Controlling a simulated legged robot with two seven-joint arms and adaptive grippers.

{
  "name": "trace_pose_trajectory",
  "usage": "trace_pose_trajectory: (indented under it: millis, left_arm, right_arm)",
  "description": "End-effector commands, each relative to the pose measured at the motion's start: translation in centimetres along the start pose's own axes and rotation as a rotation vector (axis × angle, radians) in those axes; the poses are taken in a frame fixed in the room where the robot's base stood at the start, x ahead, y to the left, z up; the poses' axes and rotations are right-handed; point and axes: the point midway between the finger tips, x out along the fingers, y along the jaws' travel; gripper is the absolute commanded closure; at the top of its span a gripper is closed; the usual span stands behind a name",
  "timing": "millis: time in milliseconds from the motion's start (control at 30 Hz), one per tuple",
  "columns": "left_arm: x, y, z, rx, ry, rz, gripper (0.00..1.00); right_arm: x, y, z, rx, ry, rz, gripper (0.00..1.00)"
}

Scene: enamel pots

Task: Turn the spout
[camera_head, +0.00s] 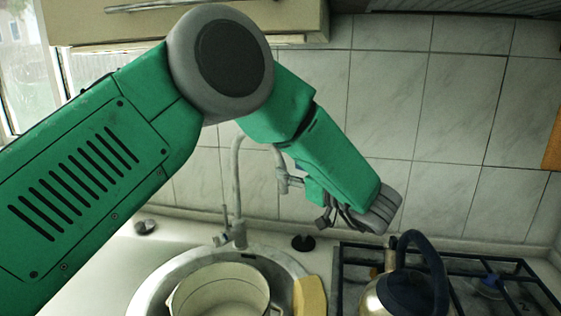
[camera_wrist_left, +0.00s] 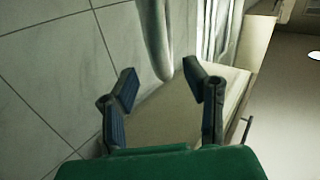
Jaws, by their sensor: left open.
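The faucet's pale spout (camera_head: 237,175) rises from its base behind the sink, and its bent end hangs to the right beside my gripper. My left arm reaches across from the left, and its gripper (camera_head: 318,207) is just right of the spout's end, partly hidden by my own wrist. In the left wrist view, my left gripper (camera_wrist_left: 160,82) is open with two dark padded fingers apart. The pale tube of the spout (camera_wrist_left: 155,38) shows beyond the fingertips, roughly between them. Whether a finger touches it I cannot tell. My right gripper is out of view.
A round sink (camera_head: 150,290) holds a pale pot (camera_head: 222,290). A yellow sponge (camera_head: 310,297) lies at the sink's right edge. A kettle (camera_head: 405,290) with a dark handle stands on the gas stove (camera_head: 490,290). A tiled wall (camera_head: 430,100) is close behind.

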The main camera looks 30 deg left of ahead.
Motion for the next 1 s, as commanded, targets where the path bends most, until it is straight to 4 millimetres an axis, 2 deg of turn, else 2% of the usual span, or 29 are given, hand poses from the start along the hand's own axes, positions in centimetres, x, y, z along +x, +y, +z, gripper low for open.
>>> trace_pose_trajectory:
  millis: [100,300,667,800,1000]
  left_arm:
    - [2.1,0.0,-0.2,0.0,0.001,-0.001,0.6]
    - [4.2,0.1,-0.1,0.0,0.001,0.0,0.6]
    - [4.7,0.1,-0.1,0.0,0.002,0.001,0.6]
    - [4.7,0.1,-0.1,0.0,0.002,0.001,1.0]
    - [4.7,0.1,-0.1,0.0,0.002,0.001,1.0]
  right_arm:
    - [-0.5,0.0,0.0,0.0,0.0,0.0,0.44]
    - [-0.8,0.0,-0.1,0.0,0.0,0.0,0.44]
    - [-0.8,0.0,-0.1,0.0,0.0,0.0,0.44]
    - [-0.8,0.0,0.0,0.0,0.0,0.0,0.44]
    - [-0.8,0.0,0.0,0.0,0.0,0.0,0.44]
